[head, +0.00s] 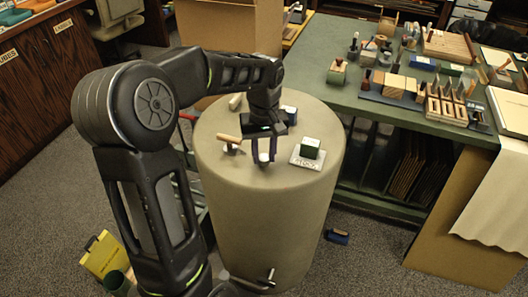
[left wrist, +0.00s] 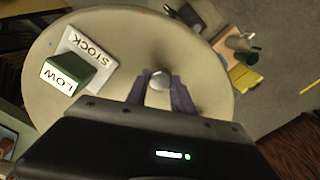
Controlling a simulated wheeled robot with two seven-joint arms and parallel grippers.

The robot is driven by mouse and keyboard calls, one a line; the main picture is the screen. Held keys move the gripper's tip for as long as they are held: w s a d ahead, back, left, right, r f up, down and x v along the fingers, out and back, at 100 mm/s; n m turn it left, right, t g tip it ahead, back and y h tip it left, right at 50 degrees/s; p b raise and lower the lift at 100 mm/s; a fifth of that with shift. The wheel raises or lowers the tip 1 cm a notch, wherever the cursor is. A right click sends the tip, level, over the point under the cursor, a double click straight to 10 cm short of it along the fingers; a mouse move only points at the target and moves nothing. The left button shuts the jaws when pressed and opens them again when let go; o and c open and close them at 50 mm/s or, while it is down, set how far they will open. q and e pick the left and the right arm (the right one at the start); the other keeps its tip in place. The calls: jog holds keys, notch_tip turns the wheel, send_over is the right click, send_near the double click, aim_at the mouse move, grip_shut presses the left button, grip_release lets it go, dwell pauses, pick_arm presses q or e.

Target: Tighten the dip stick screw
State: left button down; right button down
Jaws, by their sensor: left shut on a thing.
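My left gripper (head: 264,155) points down over the round beige pedestal top (head: 215,170). Its two dark fingers stand on either side of a small pale round knob (head: 264,158), which I take to be the dip stick screw. In the left wrist view the fingers (left wrist: 160,92) are closed on this silvery knob (left wrist: 159,79). What lies under the knob is hidden. Beside it on the pedestal is a pale STOCK plate (head: 308,163) bearing a green block (head: 310,148). The wrist view shows LOW on the block (left wrist: 63,75). My right gripper is not in view.
A wooden-handled tool (head: 229,139) lies on the pedestal left of the gripper. A green bench (head: 330,100) with blocks and tools stands at the right. A yellow item (head: 103,255) lies on the floor.

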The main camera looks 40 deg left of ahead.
pick_arm(q)
jog(key=m, duration=0.4)
jog(key=shift+r+m+p, duration=0.1)
jog(key=shift+m+p, duration=0.2)
jog(key=m, duration=0.3)
jog(key=shift+m, duration=0.3)
jog(key=m+p, duration=0.1)
jog(key=m, duration=0.3)
jog(key=shift+m, duration=0.3)
jog(key=m, duration=0.3)
jog(key=shift+m+p, duration=0.3)
jog(key=shift+p, duration=0.05)
jog(key=m, duration=0.4)
jog(key=shift+m+p, duration=0.3)
jog(key=shift+p, duration=0.05)
jog(key=m, duration=0.3)
jog(key=shift+m+p, duration=0.3)
jog(key=shift+p, duration=0.05)
jog(key=m+p, duration=0.1)
jog(key=m, duration=0.7)
jog(key=shift+p, duration=0.4)
